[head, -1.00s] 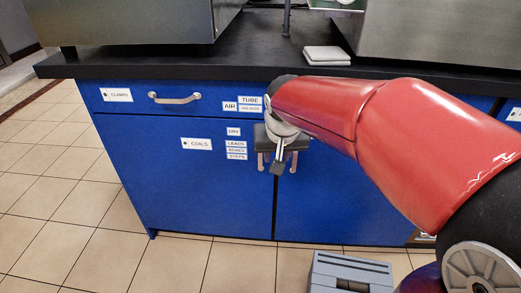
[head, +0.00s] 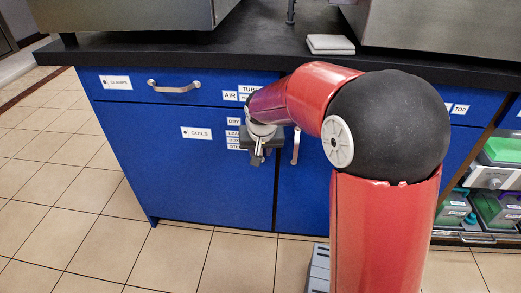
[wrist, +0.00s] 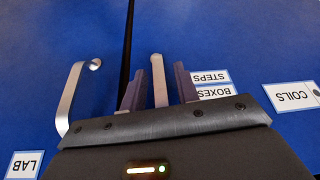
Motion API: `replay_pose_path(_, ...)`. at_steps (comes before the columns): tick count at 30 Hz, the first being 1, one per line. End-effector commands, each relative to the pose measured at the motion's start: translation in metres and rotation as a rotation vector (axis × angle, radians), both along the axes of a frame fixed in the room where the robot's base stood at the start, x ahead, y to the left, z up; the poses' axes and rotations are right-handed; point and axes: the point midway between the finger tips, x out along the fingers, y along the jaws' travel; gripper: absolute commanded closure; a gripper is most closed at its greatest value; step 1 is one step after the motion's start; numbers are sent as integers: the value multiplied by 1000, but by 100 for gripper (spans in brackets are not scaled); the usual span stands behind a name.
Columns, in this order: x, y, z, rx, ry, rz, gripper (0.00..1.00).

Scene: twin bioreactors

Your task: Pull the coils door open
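The coils door (head: 185,185) is the blue left-hand door with the COILS label (head: 197,132); it looks closed, flush with the cabinet front. My gripper (head: 257,160) is at its right edge, in front of its handle, which it hides in the head view. In the wrist view, which is upside down, the coils handle (wrist: 158,80) stands between the two fingers of my gripper (wrist: 159,88). The fingers are open, with a gap on each side of the handle.
The neighbouring door's handle (head: 296,146) is close on the right. A drawer with a CLAMPS label and a handle (head: 174,87) is above. The dark worktop (head: 240,45) overhangs. A grey box (head: 319,268) stands on the floor. Floor at the left is clear.

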Motion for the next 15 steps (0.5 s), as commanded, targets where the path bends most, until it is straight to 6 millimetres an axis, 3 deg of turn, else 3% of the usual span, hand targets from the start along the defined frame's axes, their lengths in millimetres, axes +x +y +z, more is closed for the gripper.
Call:
replay_pose_path(6, 0, 0, 0, 0, 0, 0, 69)
replay_pose_path(13, 0, 0, 0, 0, 0, 0, 99)
replay_pose_path(15, 0, 0, 0, 0, 0, 0, 100)
